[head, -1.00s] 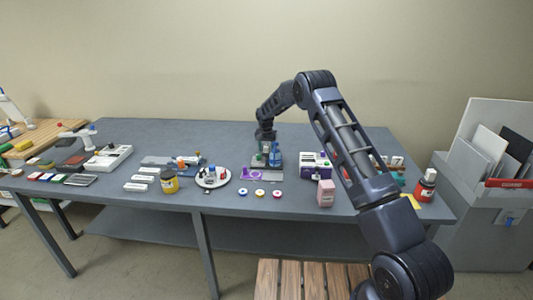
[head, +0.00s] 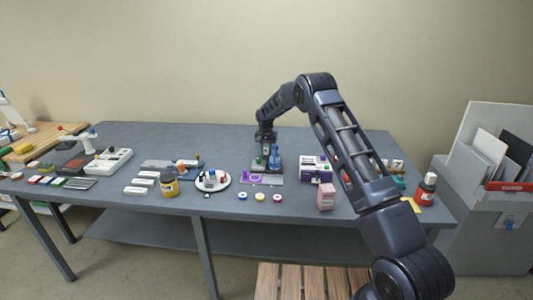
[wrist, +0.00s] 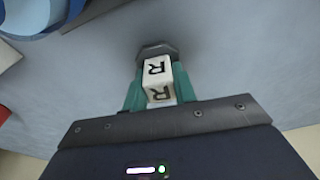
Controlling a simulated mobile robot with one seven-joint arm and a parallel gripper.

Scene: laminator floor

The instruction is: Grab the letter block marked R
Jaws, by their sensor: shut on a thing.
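The letter block marked R (wrist: 156,70) is a small white cube with a black R on two visible faces. It is in the wrist view, between the green fingers of my gripper (wrist: 158,88), which are shut on it. A dark, angular piece (wrist: 155,47) shows just beyond the block; I cannot tell whether the block touches it. In the head view my gripper (head: 265,146) is low over the middle of the grey table, beside blue and green bottles. The block cannot be made out there.
The grey table (head: 190,140) is clear toward the back. Blue bottles (head: 275,157) stand close on the gripper's right, with a purple-and-white box (head: 315,170) beyond. A round white tray (head: 226,184) of small items is to the left.

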